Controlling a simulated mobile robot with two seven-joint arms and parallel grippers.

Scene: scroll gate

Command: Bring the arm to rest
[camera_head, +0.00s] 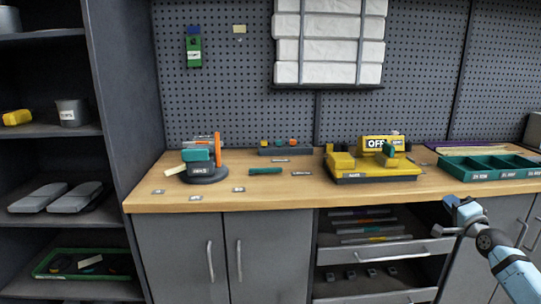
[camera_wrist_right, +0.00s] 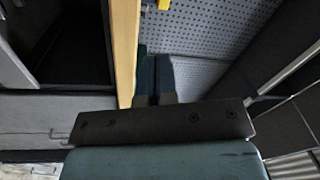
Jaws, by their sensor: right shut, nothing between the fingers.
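My right arm (camera_head: 512,268) comes in from the lower right in the head view. Its right gripper (camera_head: 452,204) is in front of the workbench's front edge, at about the height of the top drawer. The gripper is shut and empty. In the right wrist view, the two fingers (camera_wrist_right: 155,80) lie together beside the wooden bench edge (camera_wrist_right: 124,45), with a narrow line between them. They appear apart from the wood. My left gripper is not in view.
The wooden workbench (camera_head: 250,196) carries a yellow machine (camera_head: 360,168), a teal and orange device (camera_head: 199,165) and a green divided tray (camera_head: 480,170). Two drawers (camera_head: 375,252) stand open below, left of my right gripper. Dark shelves (camera_head: 50,130) stand at far left.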

